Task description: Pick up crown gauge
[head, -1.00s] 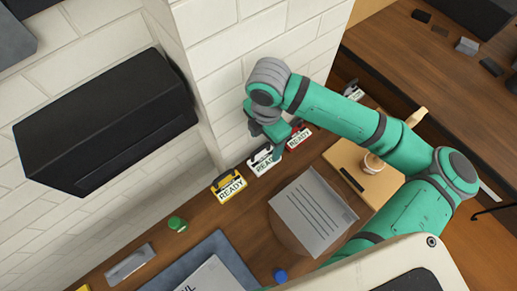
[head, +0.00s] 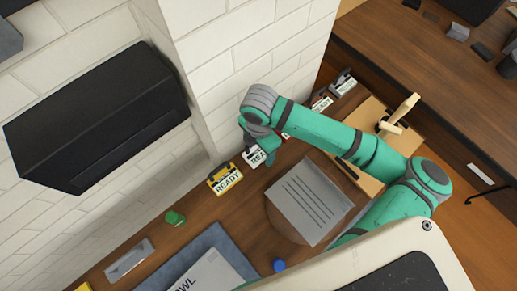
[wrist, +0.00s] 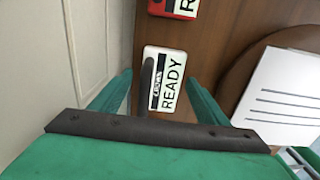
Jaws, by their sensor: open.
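The crown gauge (wrist: 165,92) is a white block with a dark handle and a label reading "CROWN" and "READY". It lies on the wooden counter between and beyond my open fingers in the wrist view. In the head view the white gauge (head: 252,158) is partly covered by my gripper (head: 267,152), which hangs down over it. My gripper (wrist: 160,80) is open, one finger on each side of the gauge in the picture. I cannot tell how far the fingertips are above it.
A yellow gauge (head: 224,178) and a red gauge (wrist: 178,8) flank it, with other gauges (head: 342,82) farther along. The white wall (head: 235,55) stands close behind. A printed sheet (head: 308,203), a green object (head: 175,217) and a blue mat (head: 230,243) are on the counter.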

